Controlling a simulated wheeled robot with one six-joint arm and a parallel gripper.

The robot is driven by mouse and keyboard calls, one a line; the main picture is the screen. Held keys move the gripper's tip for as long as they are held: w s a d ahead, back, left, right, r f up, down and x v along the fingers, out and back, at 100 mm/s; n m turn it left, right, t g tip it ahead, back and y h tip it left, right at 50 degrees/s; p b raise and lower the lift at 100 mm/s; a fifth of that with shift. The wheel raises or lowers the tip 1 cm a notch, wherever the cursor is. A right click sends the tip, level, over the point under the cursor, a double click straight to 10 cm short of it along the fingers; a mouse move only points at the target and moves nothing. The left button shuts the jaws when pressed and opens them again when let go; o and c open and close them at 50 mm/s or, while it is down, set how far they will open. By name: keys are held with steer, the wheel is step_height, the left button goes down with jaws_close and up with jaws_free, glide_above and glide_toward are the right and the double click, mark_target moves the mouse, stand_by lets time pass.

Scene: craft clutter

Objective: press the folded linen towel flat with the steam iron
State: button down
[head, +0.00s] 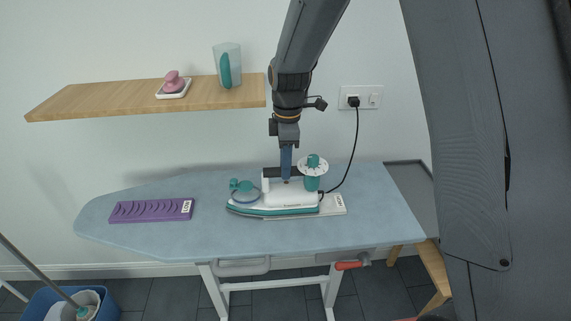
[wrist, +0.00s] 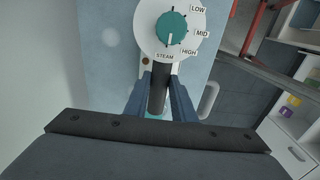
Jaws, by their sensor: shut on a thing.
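The steam iron (head: 290,197) is white with a teal base and stands on the ironing board, on a pale rest plate (head: 334,205) that shows at its right end. My gripper (head: 286,178) reaches down from above and is shut on its dark handle; the handle (wrist: 158,98) also shows between the fingers in the wrist view. The teal dial (wrist: 171,28) has LOW, MID, HIGH and STEAM marked around it, and its white mark points down towards STEAM. The purple towel (head: 150,210), with ridged creases and a white label, lies flat on the board, left of the iron and apart from it.
The blue-grey ironing board (head: 225,240) is bare between towel and iron. A black cord (head: 355,140) runs from the wall socket (head: 361,98) down to the iron. A wooden shelf (head: 120,102) above holds a pink item (head: 173,82) and a clear jug (head: 227,60). A blue bucket (head: 45,303) stands lower left.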

steer(key=shift+w, duration=0.1)
steer(key=shift+a, duration=0.1)
steer(key=shift+a, duration=0.8)
steer(key=shift+d+f, duration=0.1)
steer(key=shift+d+f, duration=0.15)
steer(key=shift+d, duration=0.7)
steer(key=shift+a, duration=0.1)
